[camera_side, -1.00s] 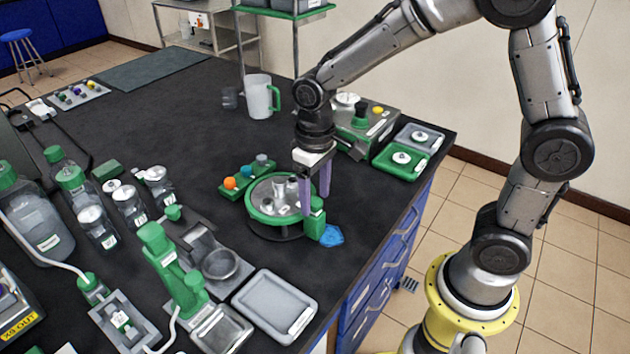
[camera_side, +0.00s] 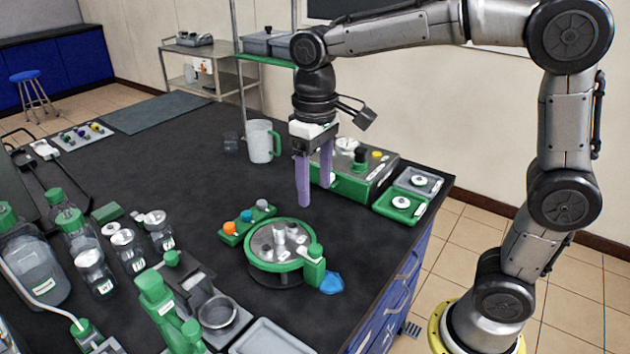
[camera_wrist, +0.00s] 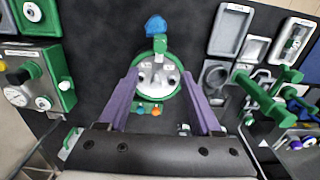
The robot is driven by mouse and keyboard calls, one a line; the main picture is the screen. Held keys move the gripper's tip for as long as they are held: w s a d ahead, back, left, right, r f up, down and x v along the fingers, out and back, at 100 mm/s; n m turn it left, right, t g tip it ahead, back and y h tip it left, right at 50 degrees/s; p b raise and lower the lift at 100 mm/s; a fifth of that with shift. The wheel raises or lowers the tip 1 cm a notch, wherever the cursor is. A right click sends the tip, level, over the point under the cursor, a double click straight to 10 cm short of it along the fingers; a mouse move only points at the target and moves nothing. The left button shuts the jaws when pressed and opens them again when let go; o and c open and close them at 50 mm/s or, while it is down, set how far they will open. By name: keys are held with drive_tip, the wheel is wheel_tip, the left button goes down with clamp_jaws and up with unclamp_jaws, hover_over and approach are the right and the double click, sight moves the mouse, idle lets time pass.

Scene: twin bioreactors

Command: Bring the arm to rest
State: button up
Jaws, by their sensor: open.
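My gripper (camera_side: 315,184) has two purple fingers, spread apart and empty. It hangs pointing down above the black bench (camera_side: 215,135), raised over and behind the round device with a green rim (camera_side: 262,262). In the wrist view my gripper (camera_wrist: 163,95) frames this round device (camera_wrist: 158,58) between and beyond its fingers. The device's metal top carries small metal cylinders, and a green block (camera_side: 314,268) stands at its right edge. No object touches the fingers that I can see.
A grey and green box with a gauge (camera_side: 352,178) stands close behind my fingers. A clear jug with a green handle (camera_side: 260,142) is to the left. A small green rack with coloured knobs (camera_side: 247,223), a blue piece (camera_side: 331,284) and several bottles (camera_side: 93,272) occupy the bench. The air above is free.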

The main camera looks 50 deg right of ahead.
drive_tip(key=shift+r, duration=0.1)
drive_tip(key=s+d+r+t, duration=0.2)
drive_tip(key=s+r, duration=0.2)
drive_tip(key=s+d+f+t, duration=0.1)
drive_tip(key=s+f, duration=0.2)
drive_tip(key=s, duration=0.3)
drive_tip(key=s+d+f+t, duration=0.1)
drive_tip(key=s+f+t, duration=0.1)
drive_tip(key=s, duration=0.4)
drive_tip(key=shift+s+d+f+t, duration=0.2)
drive_tip(key=shift+d+f+t, duration=0.1)
drive_tip(key=shift+f, duration=0.1)
drive_tip(key=shift+c, duration=0.4)
drive_tip(key=shift+m, duration=0.3)
